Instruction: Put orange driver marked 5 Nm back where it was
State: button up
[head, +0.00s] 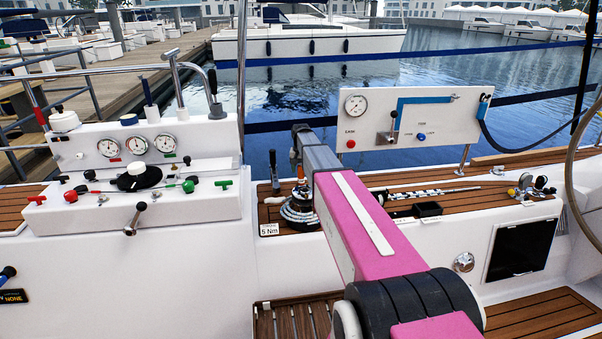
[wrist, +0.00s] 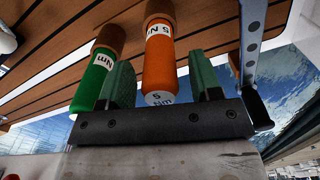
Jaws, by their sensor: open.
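The orange driver (wrist: 159,55) shows in the wrist view with a white "5 Nm" mark on its side and a "5 Nm" end cap. Its far end meets a brown collar (wrist: 160,8). My gripper (wrist: 163,75) is open, with one green-padded finger on each side of the orange driver and gaps visible between. In the head view my gripper (head: 299,140) is over the deck by the coiled rope, and only a small orange patch (head: 293,157) shows there. A white "5 Nm" label (head: 269,230) is on the deck edge below.
A green driver (wrist: 93,78) stands close outside the left finger in the wrist view. Coiled rope (head: 299,212) lies under my gripper. A white control console (head: 135,175) is to the left; a gauge panel (head: 410,115) stands behind to the right.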

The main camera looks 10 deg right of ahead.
notch_tip(320, 180, up, 10)
jog(key=shift+r, duration=0.2)
dwell(0.4)
